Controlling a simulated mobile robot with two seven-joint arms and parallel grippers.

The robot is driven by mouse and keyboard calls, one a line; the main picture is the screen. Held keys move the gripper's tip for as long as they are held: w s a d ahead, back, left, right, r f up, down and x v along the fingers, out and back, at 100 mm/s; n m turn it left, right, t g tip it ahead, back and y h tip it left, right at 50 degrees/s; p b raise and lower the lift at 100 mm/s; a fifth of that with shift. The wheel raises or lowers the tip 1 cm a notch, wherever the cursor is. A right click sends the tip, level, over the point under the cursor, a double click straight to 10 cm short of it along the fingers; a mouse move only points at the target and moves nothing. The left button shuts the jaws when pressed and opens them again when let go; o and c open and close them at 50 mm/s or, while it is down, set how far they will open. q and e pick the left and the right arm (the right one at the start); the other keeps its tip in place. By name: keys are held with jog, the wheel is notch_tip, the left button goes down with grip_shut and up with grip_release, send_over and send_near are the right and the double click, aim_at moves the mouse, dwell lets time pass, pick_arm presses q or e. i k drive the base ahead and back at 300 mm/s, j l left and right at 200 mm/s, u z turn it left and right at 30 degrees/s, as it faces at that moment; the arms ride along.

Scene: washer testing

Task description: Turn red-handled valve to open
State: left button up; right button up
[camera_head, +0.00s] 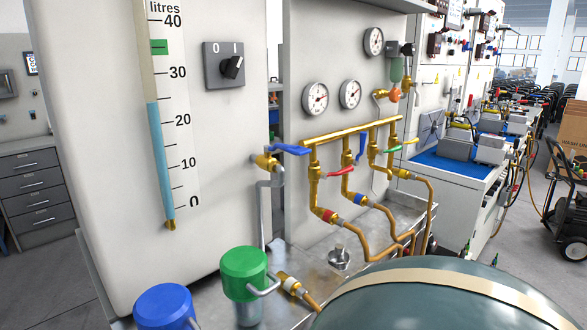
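The red-handled valve (341,171) is in the middle of the head view, on the left vertical branch of a brass pipe manifold (350,133). Its red lever sticks out to the right, roughly level and across the vertical pipe. Two round gauges (315,97) sit on the panel above it. Neither of my grippers shows in this view.
Blue levers (290,150) (361,148) and a green lever (398,150) flank the red one. Below are a metal tray (330,250), a green-capped container (244,262) and a blue cap (165,306). A large dark rounded tank (430,302) fills the lower right foreground.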

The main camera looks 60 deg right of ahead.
aim_at(350, 169)
jog(key=k+l+u, duration=0.2)
jog(key=l, duration=0.15)
jog(key=l+u, duration=0.25)
jog(key=k+l+u, duration=0.2)
jog(key=l, duration=0.15)
jog(key=k+l+u, duration=0.2)
jog(key=l, duration=0.25)
jog(key=k+l+u, duration=0.15)
jog(key=k+l, duration=0.2)
jog(key=k+l+u, duration=0.1)
jog(key=k+l, duration=0.65)
